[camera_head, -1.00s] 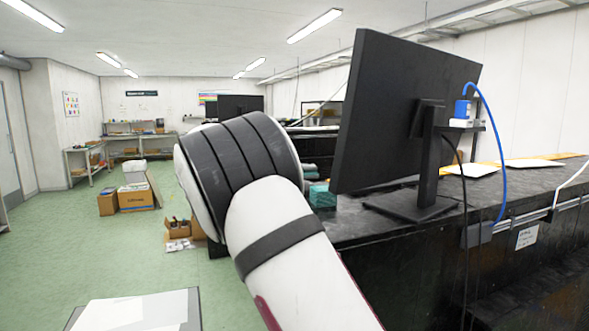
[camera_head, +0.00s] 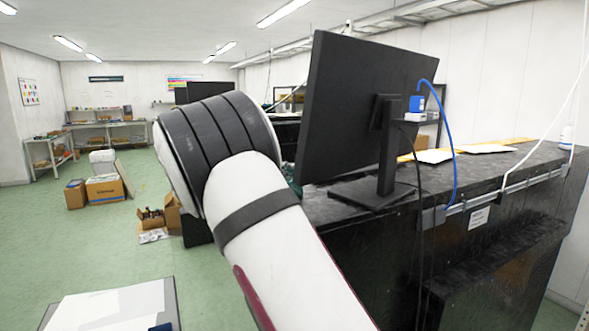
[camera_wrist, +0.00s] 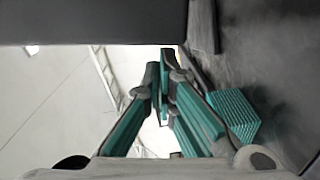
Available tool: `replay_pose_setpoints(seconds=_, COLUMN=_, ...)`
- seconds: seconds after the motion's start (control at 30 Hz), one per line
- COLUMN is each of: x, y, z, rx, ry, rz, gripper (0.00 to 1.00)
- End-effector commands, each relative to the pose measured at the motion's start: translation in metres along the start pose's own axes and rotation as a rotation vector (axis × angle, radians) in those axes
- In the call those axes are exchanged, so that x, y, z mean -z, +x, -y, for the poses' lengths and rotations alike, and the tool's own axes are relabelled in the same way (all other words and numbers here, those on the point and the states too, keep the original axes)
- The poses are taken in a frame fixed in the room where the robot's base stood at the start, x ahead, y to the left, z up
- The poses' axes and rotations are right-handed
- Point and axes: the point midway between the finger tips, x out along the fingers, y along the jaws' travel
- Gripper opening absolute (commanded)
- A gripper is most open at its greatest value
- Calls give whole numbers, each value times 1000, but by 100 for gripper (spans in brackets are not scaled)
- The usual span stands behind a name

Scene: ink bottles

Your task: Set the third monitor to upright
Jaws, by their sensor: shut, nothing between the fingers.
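A large black monitor (camera_head: 352,110) stands on the dark bench top (camera_head: 478,165), its back towards me. Its stand post (camera_head: 387,150) looks upright, while the panel leans a little against it. A second, distant black monitor (camera_head: 208,90) shows partly behind my arm. Which one counts as third I cannot tell. My gripper is hidden behind my arm in the head view. In the wrist view my gripper (camera_wrist: 164,60), with teal pads, is shut and empty. A dark flat panel (camera_wrist: 90,22), probably the near monitor, fills the top there; contact is not clear.
A teal ribbed block (camera_wrist: 236,112) lies beside the fingers on a grey surface. A blue cable (camera_head: 453,150) hangs over the bench edge. White sheets (camera_head: 485,148) lie on the bench. Cardboard boxes (camera_head: 104,189) stand on the floor; green floor at left is mostly clear.

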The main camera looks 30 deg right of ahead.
Motion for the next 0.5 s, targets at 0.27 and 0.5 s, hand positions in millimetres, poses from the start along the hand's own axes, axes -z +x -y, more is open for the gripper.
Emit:
replay_pose_setpoints(seconds=0.27, x=-26, y=6, z=6, rx=-49, ry=-197, rz=0, gripper=0)
replay_pose_setpoints(seconds=0.5, x=-27, y=7, z=8, rx=-53, ry=-214, rz=1, gripper=0)
